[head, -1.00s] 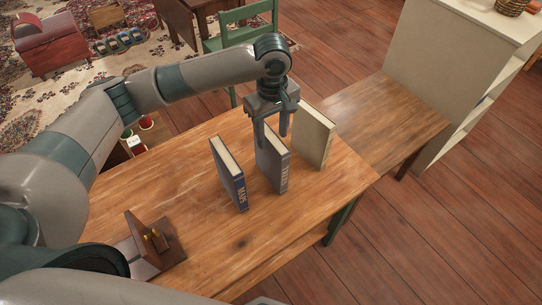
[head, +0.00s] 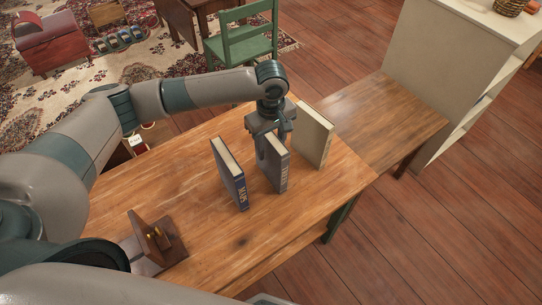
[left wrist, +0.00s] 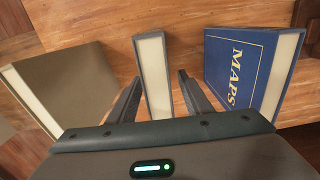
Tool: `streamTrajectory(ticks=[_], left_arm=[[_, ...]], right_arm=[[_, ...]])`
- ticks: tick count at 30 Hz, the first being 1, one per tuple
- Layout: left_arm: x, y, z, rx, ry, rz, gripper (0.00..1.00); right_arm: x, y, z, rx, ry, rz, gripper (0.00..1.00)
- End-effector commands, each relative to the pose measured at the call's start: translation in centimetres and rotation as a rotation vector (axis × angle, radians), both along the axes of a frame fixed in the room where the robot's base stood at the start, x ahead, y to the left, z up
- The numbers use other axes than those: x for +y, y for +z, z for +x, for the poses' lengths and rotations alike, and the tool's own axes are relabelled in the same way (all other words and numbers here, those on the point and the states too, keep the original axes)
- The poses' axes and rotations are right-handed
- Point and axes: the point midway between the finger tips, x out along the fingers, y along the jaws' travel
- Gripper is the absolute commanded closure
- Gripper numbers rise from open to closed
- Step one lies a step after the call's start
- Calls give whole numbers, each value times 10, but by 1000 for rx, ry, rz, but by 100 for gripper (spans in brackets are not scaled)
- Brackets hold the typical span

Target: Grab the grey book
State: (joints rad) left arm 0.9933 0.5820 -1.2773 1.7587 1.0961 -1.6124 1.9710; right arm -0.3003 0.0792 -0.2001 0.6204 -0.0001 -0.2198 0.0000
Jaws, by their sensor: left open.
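The grey book (head: 277,170) stands upright on the wooden table, between a blue book and a cream book. Its spine faces the front in the head view. My left gripper (head: 269,148) points down over its top, with the fingers lowered on either side of it. In the left wrist view the grey book's pale page edge (left wrist: 154,75) lies between the two open fingers of my left gripper (left wrist: 157,98). A gap shows on each side of the book there. My right gripper is not in view.
The blue MAPS book (head: 229,173) stands to the left and the cream book (head: 314,134) to the right, both close to the gripper. A brown wooden bookend (head: 152,240) is at the table's front left. The table (head: 200,225) is clear in front of the books.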

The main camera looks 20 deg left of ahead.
Motion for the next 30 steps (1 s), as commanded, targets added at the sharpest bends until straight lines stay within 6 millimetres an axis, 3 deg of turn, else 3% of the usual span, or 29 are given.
streamTrajectory(ticks=[12, 14, 18, 30], left_arm=[[0, 0, 0, -1, 0, -1, 55], [0, 0, 0, -1, 0, -1, 64], [0, 0, 0, 0, 0, 0, 98], [0, 0, 0, 0, 0, 0, 100]], right_arm=[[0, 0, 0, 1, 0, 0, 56], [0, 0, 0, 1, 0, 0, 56], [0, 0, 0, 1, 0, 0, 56], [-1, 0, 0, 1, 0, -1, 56]])
